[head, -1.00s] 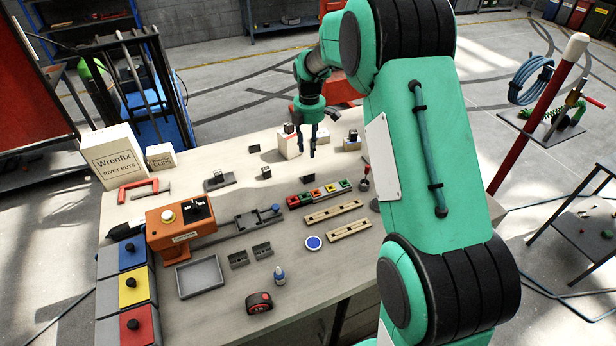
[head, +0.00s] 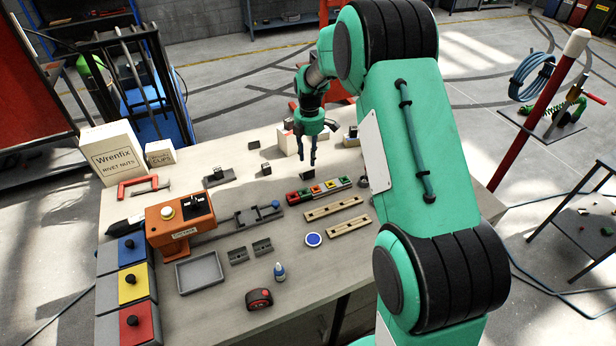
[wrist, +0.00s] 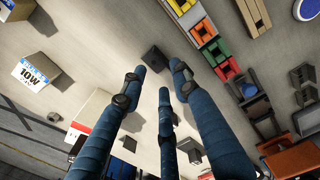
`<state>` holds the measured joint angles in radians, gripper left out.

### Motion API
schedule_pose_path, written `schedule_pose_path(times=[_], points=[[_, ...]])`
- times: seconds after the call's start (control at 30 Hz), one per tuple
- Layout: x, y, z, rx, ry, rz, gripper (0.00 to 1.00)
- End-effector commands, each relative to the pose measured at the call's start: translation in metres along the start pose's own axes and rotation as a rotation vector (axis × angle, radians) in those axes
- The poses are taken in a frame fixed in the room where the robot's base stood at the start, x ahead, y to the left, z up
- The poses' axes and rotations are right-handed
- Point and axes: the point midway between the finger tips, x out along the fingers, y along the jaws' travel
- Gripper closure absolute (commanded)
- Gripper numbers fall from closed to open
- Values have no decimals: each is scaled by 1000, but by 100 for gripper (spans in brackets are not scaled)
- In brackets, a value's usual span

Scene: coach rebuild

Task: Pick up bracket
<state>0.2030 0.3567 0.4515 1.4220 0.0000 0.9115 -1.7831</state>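A small dark piece (head: 307,173), which may be the bracket, lies on the workbench (head: 215,290) just behind the row of coloured bins. In the wrist view it is a dark block (wrist: 154,57) just beyond my fingertips, with a shadow beside it. Its exact shape is too small to tell. My gripper (head: 308,160) points down just above it; in the wrist view my gripper (wrist: 156,76) has its fingers spread and nothing between them. Other small dark pieces stand at the back (head: 253,145) and to the left (head: 266,169).
Coloured bins (head: 318,190) stand close in front of my gripper. A white box (head: 288,142) stands behind it. Two slotted wooden strips (head: 334,207), a blue disc (head: 313,240) and an orange machine (head: 180,222) lie nearer. The bench front has clear patches.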

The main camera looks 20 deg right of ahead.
Motion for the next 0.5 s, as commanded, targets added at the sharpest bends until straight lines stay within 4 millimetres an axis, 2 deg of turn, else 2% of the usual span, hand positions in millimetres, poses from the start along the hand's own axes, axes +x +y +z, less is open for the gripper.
schedule_pose_path(times=[0.03,0.2,0.5], points=[[9,0,0,0,0,-1,70],[26,0,0,0,0,-1,70],[30,0,0,0,0,0,70]])
